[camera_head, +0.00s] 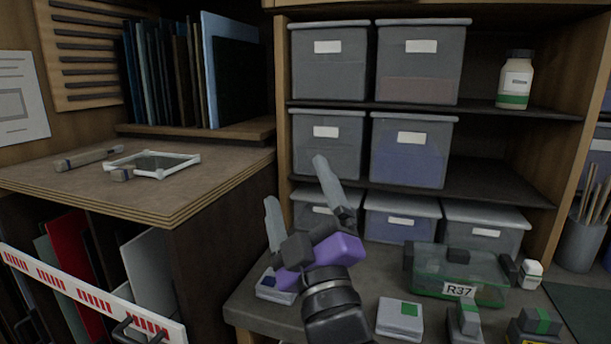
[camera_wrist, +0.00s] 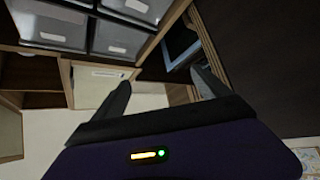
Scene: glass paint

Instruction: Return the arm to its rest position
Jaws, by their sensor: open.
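My gripper (camera_head: 306,198) is raised in front of the shelf unit, above the low bench. Its two grey fingers point up and stand apart, with nothing between them. Its purple body tilts slightly in the head view. In the wrist view my gripper (camera_wrist: 163,92) also shows open and empty, with the shelf bins beyond it at upper left. The rest position itself is not marked in either view.
Lidded grey bins (camera_head: 418,60) fill the shelves behind. A green clear box (camera_head: 455,273) labelled R37 and small blocks stand on the bench (camera_head: 245,310). At left, a counter (camera_head: 120,190) holds a white frame (camera_head: 152,164). A striped rail (camera_head: 85,297) runs at lower left.

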